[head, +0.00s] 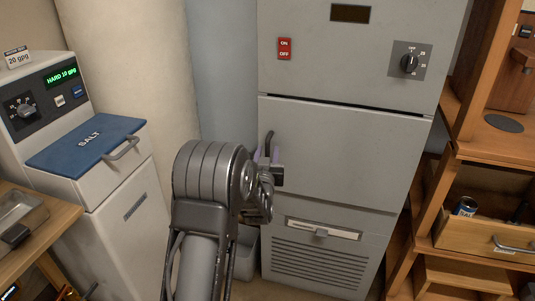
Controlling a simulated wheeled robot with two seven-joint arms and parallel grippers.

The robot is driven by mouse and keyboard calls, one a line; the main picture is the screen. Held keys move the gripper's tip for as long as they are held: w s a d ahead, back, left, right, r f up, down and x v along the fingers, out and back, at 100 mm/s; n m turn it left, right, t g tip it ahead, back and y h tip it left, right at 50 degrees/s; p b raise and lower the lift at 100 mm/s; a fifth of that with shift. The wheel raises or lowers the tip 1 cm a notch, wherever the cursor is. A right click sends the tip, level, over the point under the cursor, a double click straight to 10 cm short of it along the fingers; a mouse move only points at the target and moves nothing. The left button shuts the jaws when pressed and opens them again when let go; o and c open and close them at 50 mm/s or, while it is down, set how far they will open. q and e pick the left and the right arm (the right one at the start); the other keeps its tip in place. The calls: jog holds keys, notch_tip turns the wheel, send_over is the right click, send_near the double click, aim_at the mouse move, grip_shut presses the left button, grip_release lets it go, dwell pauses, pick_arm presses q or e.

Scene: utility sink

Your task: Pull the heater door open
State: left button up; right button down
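The heater (345,50) is a tall grey cabinet in the middle of the head view. Its door (340,155) is the flat middle panel, which looks flush or nearly flush, with a thin dark gap along its top edge. A dark handle (268,138) stands at the door's left edge. My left gripper (272,170) is at this handle, in front of the door's left edge. My wrist hides most of the fingers and the lower handle, so its grip and contact cannot be made out. My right gripper is out of view.
A white softener with a blue salt lid (85,143) stands at the left. A grey bin (245,252) sits on the floor behind my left arm. Wooden shelving with an open drawer (490,243) stands close at the heater's right. A wooden table (45,225) is at the lower left.

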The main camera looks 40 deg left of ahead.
pick_arm(q)
grip_shut()
dwell(1.4)
